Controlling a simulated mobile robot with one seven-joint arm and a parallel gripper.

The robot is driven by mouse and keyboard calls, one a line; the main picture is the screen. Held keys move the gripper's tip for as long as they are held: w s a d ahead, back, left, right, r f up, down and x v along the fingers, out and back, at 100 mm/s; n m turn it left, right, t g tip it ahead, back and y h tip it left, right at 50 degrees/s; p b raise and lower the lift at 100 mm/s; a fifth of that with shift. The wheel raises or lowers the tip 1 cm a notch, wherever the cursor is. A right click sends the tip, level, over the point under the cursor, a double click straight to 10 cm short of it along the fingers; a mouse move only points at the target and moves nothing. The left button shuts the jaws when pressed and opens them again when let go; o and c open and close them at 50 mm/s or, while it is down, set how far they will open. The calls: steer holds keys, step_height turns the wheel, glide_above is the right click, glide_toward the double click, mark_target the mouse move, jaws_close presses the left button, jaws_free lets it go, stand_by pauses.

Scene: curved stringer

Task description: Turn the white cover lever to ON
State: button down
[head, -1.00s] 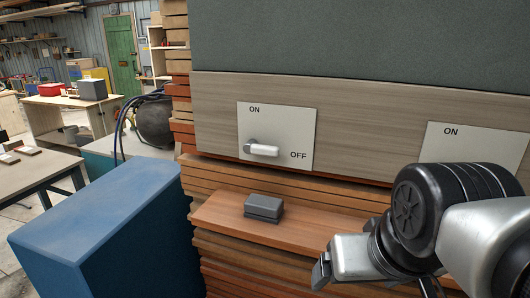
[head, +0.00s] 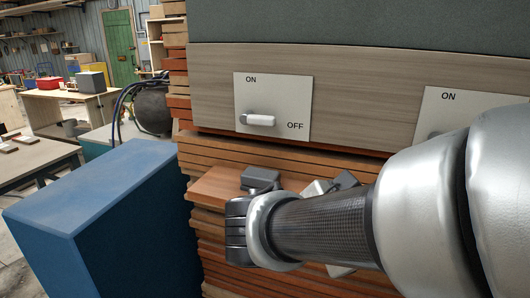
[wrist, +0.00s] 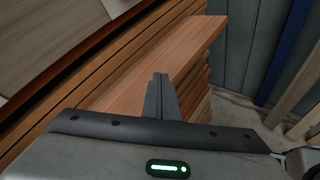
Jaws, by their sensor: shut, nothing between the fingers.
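The white lever (head: 260,120) sits low on a pale switch plate (head: 272,92) in the head view. It lies level, its handle pointing right towards the OFF label, with ON printed above at upper left. My gripper shows in the wrist view (wrist: 160,78), its fingers together and empty, above a wooden ledge. In the head view my arm comes in from the right, below the plate and apart from the lever. The lever is not visible in the wrist view.
A second plate (head: 462,105) marked ON stands at right, partly behind my arm. A blue cabinet (head: 100,205) stands at left. The space directly before the lever is clear.

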mark_target(259, 119)
steer(key=w+a+r+n+t+y+b, duration=0.1)
steer(key=w+a+n+t+y+b, duration=0.1)
steer(key=a+n+t, duration=0.4)
steer(key=w+a+r+n+t+y+b, duration=0.1)
steer(key=w+a+n+t, duration=0.4)
steer(key=a, duration=1.2)
steer(key=n+t+y+b, duration=0.1)
steer(key=n+t, duration=0.1)
steer(key=n, duration=0.1)
steer(key=shift+w+y, duration=0.2)
steer(key=shift+y, duration=0.2)
steer(key=x, duration=1)
steer(key=shift+w+p, duration=0.1)
steer(key=shift+p, duration=0.3)
step_height(259, 119, up, 3)
steer(key=shift+f+p, duration=0.2)
steer(key=shift+p, duration=0.15)
steer(key=shift+r, duration=0.6)
steer(key=shift+a+r+n+p, duration=0.15)
steer(key=shift+n+p, duration=0.25)
